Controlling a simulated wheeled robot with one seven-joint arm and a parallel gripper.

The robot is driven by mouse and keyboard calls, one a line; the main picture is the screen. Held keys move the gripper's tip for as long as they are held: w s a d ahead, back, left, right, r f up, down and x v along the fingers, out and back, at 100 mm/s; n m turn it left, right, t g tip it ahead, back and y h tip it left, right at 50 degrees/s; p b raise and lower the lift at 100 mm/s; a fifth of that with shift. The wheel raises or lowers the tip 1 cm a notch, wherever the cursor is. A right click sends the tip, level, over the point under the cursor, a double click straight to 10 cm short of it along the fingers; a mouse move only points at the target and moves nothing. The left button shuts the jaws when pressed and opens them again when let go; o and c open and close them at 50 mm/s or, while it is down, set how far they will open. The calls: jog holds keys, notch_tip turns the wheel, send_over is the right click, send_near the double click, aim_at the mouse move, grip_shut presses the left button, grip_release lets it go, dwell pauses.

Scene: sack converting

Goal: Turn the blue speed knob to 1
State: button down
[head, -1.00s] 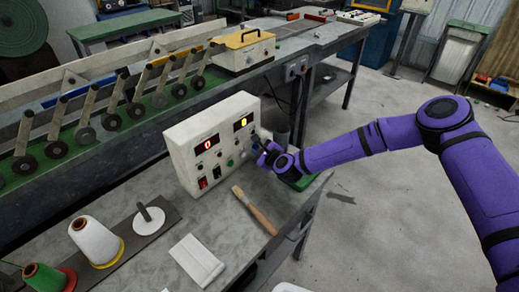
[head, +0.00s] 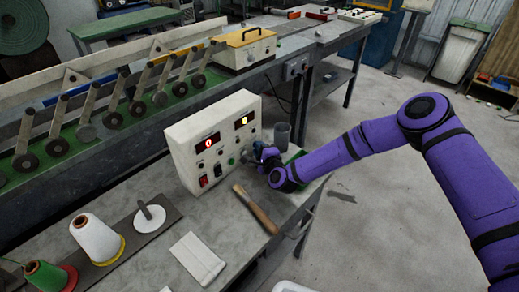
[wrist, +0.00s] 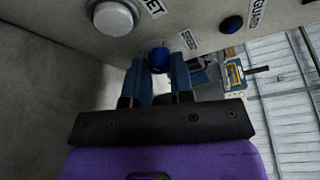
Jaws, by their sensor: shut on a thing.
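The white control box (head: 184,150) stands on the bench, with a red display (head: 208,142) and an amber display (head: 241,122) that both appear to read 0. In the wrist view, the blue speed knob (wrist: 160,57) sits on the panel beside a label that appears to read SPEED. My gripper (wrist: 161,68) has its two fingers on either side of this knob and is shut on it. The knob's pointer and scale cannot be made out. In the head view my gripper (head: 262,155) is at the panel's right side and hides the knob.
A wooden-handled tool (head: 256,209) lies before the box. A grey cup (head: 282,134) stands behind my gripper.

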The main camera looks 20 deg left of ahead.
dwell(0.4)
jog(key=c, duration=1)
grip_release()
jog(key=v, duration=1.1)
